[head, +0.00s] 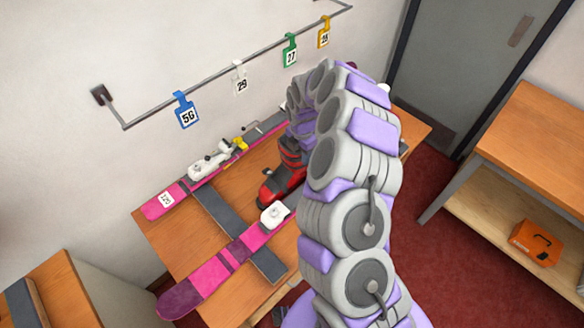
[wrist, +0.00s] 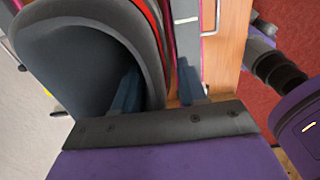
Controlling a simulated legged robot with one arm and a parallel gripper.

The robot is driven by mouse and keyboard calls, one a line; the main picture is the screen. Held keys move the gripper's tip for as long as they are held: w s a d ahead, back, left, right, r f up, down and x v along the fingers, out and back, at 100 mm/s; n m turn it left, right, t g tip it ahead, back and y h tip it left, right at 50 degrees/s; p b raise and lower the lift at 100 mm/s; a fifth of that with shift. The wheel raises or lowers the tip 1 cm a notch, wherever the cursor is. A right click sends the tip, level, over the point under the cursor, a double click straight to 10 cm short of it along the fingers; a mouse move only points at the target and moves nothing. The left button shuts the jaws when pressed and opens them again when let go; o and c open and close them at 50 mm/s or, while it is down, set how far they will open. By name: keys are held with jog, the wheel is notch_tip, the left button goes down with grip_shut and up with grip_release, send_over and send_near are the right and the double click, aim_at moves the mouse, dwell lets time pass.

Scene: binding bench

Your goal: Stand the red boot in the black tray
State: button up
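The red boot (head: 277,187) stands on the wooden bench between two pink skis, partly hidden by my arm in the head view. In the wrist view its dark cuff opening (wrist: 85,65) and red edge are very close. My gripper (wrist: 160,85) is at the top of the boot, with one finger inside the opening and the other outside the cuff wall. The fingers are apart, and a narrow gap shows between the wall and the outer finger. My arm hides the fingertips in the head view. I cannot make out the black tray; it may be behind my arm.
Pink skis (head: 208,275) with white bindings lie on the bench (head: 160,235). A grey rail with number tags (head: 187,112) runs along the wall. A side bench (head: 535,130) on the right has an orange case (head: 536,242) on its lower shelf. Red floor is clear between the benches.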

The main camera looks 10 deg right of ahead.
jog(key=shift+a, duration=0.1)
grip_shut()
jog(key=shift+f, duration=0.1)
dwell(0.9)
